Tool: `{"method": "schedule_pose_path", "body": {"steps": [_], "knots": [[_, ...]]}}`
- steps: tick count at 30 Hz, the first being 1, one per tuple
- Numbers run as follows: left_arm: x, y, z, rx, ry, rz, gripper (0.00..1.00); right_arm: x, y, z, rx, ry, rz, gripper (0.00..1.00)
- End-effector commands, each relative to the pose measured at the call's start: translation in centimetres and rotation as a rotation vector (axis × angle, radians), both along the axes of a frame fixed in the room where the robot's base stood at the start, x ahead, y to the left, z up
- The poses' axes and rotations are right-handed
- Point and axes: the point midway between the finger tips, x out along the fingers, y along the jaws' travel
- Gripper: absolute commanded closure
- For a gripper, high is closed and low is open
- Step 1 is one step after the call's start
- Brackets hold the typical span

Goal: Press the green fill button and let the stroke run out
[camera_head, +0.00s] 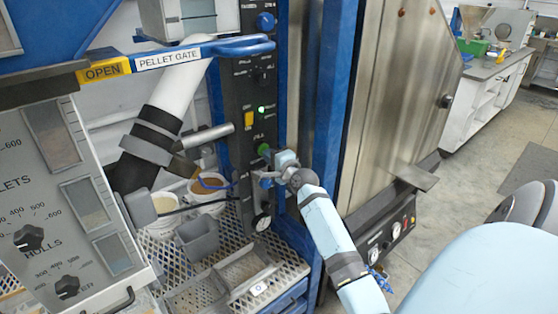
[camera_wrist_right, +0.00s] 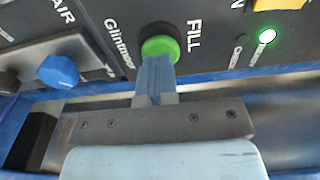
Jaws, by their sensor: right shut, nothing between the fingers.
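The green fill button (camera_head: 263,149) sits in a black collar on the dark upright panel. In the right wrist view the button (camera_wrist_right: 160,46) is beside the word FILL. My right gripper (camera_head: 270,155) is shut and empty, its fingers pointing at the button. In the right wrist view its blue fingertips (camera_wrist_right: 155,62) overlap the button's near edge and hide part of it. They look to be at its face, but I cannot tell whether it is pushed in. My left gripper is not in view.
The panel also carries a lit indicator (camera_wrist_right: 267,36), a yellow switch (camera_head: 249,118) and a blue AIR knob (camera_wrist_right: 58,70). A blue pellet gate lever (camera_head: 235,46) crosses above. A steel cabinet stands right.

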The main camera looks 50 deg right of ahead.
Motion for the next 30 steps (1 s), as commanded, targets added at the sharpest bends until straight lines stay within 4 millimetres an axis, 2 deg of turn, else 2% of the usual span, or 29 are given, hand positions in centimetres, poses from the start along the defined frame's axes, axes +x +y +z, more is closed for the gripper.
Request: {"method": "schedule_pose_path", "body": {"steps": [4,15,22,30], "knots": [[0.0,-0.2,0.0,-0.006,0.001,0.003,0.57,0.9,-0.1,0.0,0.0,0.0,0.0,1.0],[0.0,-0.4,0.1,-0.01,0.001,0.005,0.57,1.1,-0.2,0.0,0.0,0.0,0.0,1.0],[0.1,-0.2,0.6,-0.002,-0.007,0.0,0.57,3.2,-0.5,0.2,-0.001,-0.002,-0.001,1.0],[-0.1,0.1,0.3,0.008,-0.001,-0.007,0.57,3.2,-0.6,0.5,-0.002,-0.008,-0.002,1.0]]}}
